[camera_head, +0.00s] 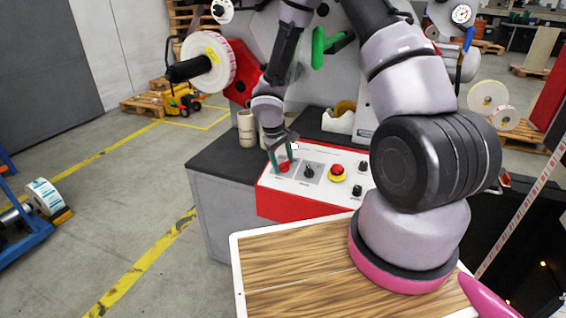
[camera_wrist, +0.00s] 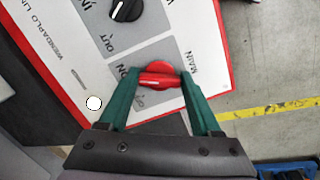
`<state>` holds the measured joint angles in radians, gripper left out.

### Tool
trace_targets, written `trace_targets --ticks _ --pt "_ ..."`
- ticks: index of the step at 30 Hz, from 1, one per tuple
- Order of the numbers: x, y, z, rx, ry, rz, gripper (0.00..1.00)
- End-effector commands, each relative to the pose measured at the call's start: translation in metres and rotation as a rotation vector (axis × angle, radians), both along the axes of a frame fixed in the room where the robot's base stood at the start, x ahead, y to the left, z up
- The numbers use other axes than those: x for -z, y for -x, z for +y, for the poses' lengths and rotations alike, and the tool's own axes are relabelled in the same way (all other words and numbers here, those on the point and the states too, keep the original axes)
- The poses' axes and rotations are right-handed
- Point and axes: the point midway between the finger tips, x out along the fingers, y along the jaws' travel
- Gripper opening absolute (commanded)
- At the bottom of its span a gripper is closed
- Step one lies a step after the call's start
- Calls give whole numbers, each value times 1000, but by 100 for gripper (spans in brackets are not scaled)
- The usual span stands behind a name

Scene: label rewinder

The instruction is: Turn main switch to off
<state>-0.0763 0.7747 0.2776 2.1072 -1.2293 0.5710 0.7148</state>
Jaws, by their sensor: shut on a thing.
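The main switch is a red rotary knob (camera_wrist: 160,80) on a grey plate marked MAIN, with ON and a partly hidden OFF label, in the wrist view. In the head view the red knob (camera_head: 284,167) is at the left end of the white control panel (camera_head: 325,158). My gripper (camera_wrist: 160,90) has its green fingers on either side of the knob and is shut on it. In the wrist view the knob's bar lies roughly across from one finger to the other. In the head view my gripper (camera_head: 281,158) reaches down to the panel from above.
A black selector knob (camera_wrist: 125,10) marked IN and OUT sits beside the main switch. A red emergency button (camera_head: 337,172) on yellow is further right. A cup (camera_head: 247,128) stands behind the panel. A wooden-topped board (camera_head: 290,270) is in front.

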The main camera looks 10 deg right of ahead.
Motion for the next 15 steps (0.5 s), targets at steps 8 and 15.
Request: trace_targets --ticks 8,15 --pt "-1 0 1 -155 35 24 9" --pt "-1 0 1 -367 84 59 9"
